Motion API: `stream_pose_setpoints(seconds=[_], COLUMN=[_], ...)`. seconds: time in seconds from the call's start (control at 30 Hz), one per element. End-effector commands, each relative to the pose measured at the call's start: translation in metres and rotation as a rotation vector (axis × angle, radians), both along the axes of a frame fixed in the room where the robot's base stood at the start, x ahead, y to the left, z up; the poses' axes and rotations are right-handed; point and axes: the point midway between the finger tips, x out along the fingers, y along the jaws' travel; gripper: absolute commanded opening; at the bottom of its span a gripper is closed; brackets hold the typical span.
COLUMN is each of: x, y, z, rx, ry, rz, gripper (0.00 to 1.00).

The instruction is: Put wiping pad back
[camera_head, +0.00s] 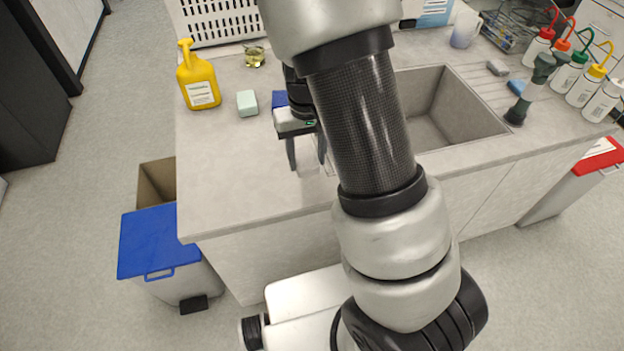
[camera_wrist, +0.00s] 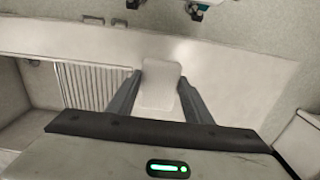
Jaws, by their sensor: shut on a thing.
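My gripper (camera_head: 307,163) is over the grey counter, left of the sink, with its fingers pointing down. In the wrist view my gripper (camera_wrist: 159,75) has its two fingers on either side of a pale, whitish rounded pad (camera_wrist: 160,88), and it is shut on this pad. I take this to be the wiping pad; in the head view it shows only faintly between the fingers. The gap between pad and counter cannot be judged. A blue thing (camera_head: 279,99) is just behind the gripper, mostly hidden by it.
A pale green block (camera_head: 247,103) and a yellow bottle (camera_head: 199,80) stand on the counter at left. A blue-lidded bin (camera_head: 160,241) stands on the floor. The counter's front left is clear.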

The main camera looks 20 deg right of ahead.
Motion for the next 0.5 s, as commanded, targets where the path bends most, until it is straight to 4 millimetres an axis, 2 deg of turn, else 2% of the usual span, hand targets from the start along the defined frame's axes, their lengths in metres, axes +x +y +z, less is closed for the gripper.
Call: stream_pose_setpoints(seconds=[0.03,0.13,0.37,0.5], x=[-0.001,-0.001,0.000,-0.001], y=[-0.001,-0.001,0.000,-0.001], z=[-0.014,-0.031,-0.050,-0.070], rx=[-0.002,-0.002,-0.001,-0.001], ry=[0.005,0.004,0.002,0.004], rz=[-0.002,-0.002,0.001,0.000], gripper=[0.25,0.25,0.25,0.25])
